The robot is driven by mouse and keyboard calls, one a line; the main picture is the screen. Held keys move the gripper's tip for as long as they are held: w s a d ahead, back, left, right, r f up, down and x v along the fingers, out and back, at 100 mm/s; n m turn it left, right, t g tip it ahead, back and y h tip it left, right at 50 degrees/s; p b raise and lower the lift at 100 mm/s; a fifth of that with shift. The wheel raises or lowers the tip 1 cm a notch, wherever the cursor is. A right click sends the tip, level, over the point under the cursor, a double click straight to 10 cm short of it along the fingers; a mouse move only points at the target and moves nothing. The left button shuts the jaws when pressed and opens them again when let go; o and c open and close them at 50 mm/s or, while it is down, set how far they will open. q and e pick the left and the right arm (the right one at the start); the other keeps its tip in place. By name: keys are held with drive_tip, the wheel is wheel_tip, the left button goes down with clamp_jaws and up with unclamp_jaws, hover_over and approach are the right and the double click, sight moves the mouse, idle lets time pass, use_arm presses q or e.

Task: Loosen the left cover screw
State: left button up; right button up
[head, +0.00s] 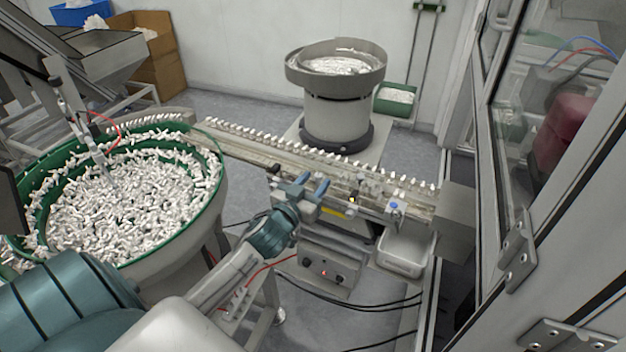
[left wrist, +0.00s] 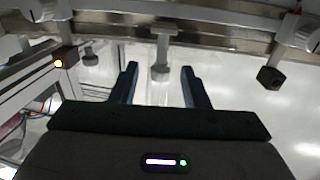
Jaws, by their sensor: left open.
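My left gripper (head: 312,184) reaches the front of the conveyor rail (head: 350,185) in the head view, with its blue fingers apart. In the left wrist view, the open fingers (left wrist: 158,84) point at the rail's underside. A grey screw with a blocky head (left wrist: 160,72) shows in the gap between the fingertips, apart from both. A dark knob (left wrist: 270,78) is to the right, and a dark block with a lit orange lamp (left wrist: 66,58) is to the left. Which of these is the left cover screw I cannot tell for certain. My right gripper is not in view.
A green-rimmed bowl (head: 218,160) full of white caps stands at left. A grey bowl feeder (head: 335,110) stands behind the rail. A control box (head: 322,270) sits below the gripper, and a white bin (head: 405,255) is to its right. A glass-panelled frame closes the right side.

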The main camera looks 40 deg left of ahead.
use_arm(q)
clamp_jaws()
drive_tip(key=shift+d+f+n+y+b, duration=0.2)
drive_tip(key=shift+n+y+b, duration=0.3)
drive_tip(key=shift+y+b, duration=0.35)
drive_tip(key=n+y+b, duration=0.1)
drive_tip(key=n+g+y+b, duration=0.1)
drive_tip(key=y+b, duration=0.1)
drive_tip(key=n+y+b, duration=0.1)
drive_tip(key=shift+w+d+g+y+b, duration=0.15)
drive_tip(key=shift+d+g+y+b, duration=0.15)
drive_tip(key=shift+g, duration=0.1)
drive_tip(key=shift+d+n+g+y+b, duration=0.1)
drive_tip(key=shift+n+g+y+b, duration=0.5)
drive_tip(key=shift+n+y+b, duration=0.3)
drive_tip(key=shift+w+r+y+b, duration=0.15)
drive_tip(key=shift+y+b, duration=0.15)
drive_tip(key=shift+y, duration=0.15)
